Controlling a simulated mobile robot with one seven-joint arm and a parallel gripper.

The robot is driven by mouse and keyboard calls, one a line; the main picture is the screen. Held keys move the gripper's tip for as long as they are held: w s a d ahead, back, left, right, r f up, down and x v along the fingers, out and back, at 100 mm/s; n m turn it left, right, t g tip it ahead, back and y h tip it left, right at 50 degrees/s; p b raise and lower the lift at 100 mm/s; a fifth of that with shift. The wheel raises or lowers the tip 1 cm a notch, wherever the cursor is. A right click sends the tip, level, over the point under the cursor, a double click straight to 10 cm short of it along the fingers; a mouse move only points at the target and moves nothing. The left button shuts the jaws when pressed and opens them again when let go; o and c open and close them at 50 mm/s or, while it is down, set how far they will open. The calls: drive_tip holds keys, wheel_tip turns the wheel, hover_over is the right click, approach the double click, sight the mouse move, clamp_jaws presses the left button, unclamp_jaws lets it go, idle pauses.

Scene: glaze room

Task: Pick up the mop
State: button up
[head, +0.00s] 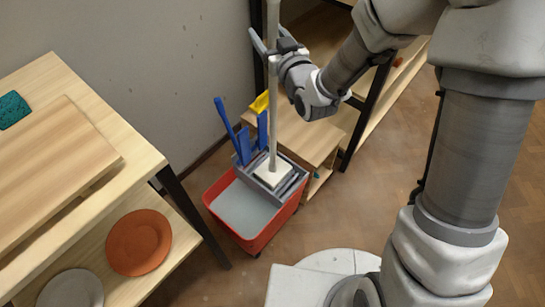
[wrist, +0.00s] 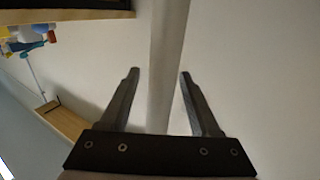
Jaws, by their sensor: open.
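The mop has a long grey handle (head: 272,120) that stands nearly upright, with its pale head (head: 272,176) resting in the grey wringer of a red bucket (head: 256,244). My gripper (head: 262,48) is at the upper part of the handle, with its fingers spread to either side of it. In the wrist view the handle (wrist: 165,70) runs between the two open fingers (wrist: 158,75), with a gap showing on both sides. Whether a finger touches the handle cannot be told from the head view.
A wooden table (head: 150,158) with a lower shelf and an orange plate (head: 139,242) stands at the left. A low wooden unit (head: 312,140) is behind the bucket, by the wall. Blue and yellow handles rise beside the bucket. Brown floor is clear at the right.

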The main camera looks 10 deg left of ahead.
clamp_jaws()
drive_tip(key=shift+r, duration=0.1)
drive_tip(key=shift+r, duration=0.1)
